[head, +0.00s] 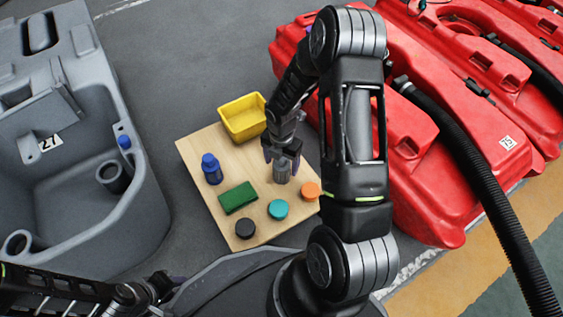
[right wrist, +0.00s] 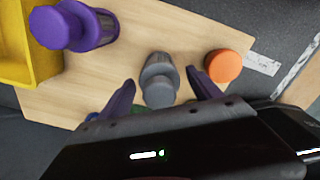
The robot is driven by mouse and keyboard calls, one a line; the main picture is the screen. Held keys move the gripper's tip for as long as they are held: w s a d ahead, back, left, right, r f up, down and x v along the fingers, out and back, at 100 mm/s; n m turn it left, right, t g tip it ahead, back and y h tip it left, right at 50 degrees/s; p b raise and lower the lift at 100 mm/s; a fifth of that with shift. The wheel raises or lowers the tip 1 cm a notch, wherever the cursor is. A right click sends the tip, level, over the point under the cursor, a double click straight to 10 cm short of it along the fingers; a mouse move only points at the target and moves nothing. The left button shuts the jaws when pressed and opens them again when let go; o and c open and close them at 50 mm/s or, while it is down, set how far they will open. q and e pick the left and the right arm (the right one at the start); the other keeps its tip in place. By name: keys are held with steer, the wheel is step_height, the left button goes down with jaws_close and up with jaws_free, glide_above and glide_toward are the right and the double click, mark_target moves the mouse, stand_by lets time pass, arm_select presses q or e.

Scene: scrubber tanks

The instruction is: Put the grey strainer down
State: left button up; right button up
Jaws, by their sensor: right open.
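The grey strainer (head: 281,173) stands on the wooden board, under my right gripper (head: 282,157). In the right wrist view the grey strainer (right wrist: 158,82) is between the two purple fingertips (right wrist: 163,88), with a visible gap on each side. My right gripper is open and holds nothing. My left gripper (head: 166,285) is low at the left, off the board; its jaws are too dark and small to read.
The wooden board (head: 198,148) also bears a yellow bin (head: 243,118), a blue strainer (head: 211,168), a green block (head: 238,198), and black, teal and orange (head: 310,190) caps. A purple strainer (right wrist: 75,26) shows in the wrist view. Grey and red tanks (head: 430,150) flank the board.

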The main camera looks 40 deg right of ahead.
step_height(320, 180, up, 12)
steer(key=p, duration=0.5)
steer(key=shift+r, duration=0.1)
arm_select(q)
steer(key=r, duration=0.2)
steer(key=s+r, duration=0.1)
steer(key=r, duration=0.2)
steer(key=shift+d, duration=0.1)
arm_select(e)
steer(key=shift+a, duration=0.1)
steer(key=s+a+f+m+y, duration=0.1)
steer(key=s+a+f+m, duration=0.2)
steer(key=a+m, duration=0.4)
steer(key=s+a+f+m+t+y, duration=0.1)
steer(key=s+a+f+m, duration=0.3)
steer(key=a+m, duration=0.4)
steer(key=s+a+f+m+y, duration=0.1)
steer(key=s+a+f+m, duration=0.3)
steer(key=a+m, duration=0.4)
steer(key=shift+s+a+f+y, duration=0.1)
steer(key=shift+a+f+y, duration=0.1)
steer(key=shift+a, duration=0.65)
steer(key=shift+s+a+f+y, duration=0.1)
steer(key=shift+a+y, duration=0.1)
steer(key=shift+a, duration=0.65)
steer(key=shift+s+a+m, duration=0.2)
steer(key=shift+s+m, duration=0.2)
steer(key=shift+m, duration=0.6)
